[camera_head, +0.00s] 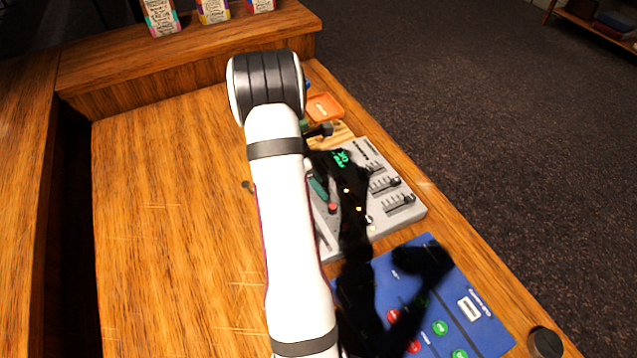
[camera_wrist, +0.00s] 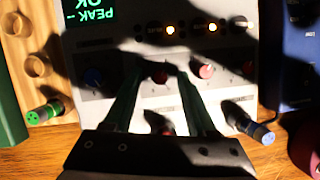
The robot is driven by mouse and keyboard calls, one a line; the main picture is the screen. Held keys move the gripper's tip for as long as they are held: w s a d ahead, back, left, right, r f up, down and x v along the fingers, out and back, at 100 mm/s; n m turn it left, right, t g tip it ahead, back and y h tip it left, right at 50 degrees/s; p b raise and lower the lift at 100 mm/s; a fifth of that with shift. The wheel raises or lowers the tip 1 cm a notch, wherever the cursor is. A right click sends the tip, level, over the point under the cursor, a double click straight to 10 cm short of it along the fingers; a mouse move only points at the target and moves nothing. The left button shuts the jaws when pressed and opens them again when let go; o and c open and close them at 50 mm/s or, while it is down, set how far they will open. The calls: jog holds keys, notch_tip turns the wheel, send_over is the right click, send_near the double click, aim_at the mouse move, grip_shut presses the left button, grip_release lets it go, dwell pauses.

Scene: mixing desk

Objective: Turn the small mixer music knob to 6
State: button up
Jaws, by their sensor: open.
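The small mixer (camera_head: 408,212) is a light grey desk unit with sliders, small knobs and a green lit display, right of my arm in the head view. In the wrist view its grey panel (camera_wrist: 75,45) fills the middle, partly in shadow, with the display showing "PEAK OK" upside down. My gripper (camera_wrist: 160,76) is open over the panel. Knob labels and the number 6 are unreadable.
A blue panel (camera_head: 455,290) with red and green buttons lies in front of the mixer. An orange tray (camera_head: 326,107) is behind it. The desk's left side (camera_head: 170,220) is mostly clear.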

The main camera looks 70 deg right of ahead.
jog(key=shift+s+f, duration=0.15)
jog(key=shift+f, duration=0.15)
grip_shut()
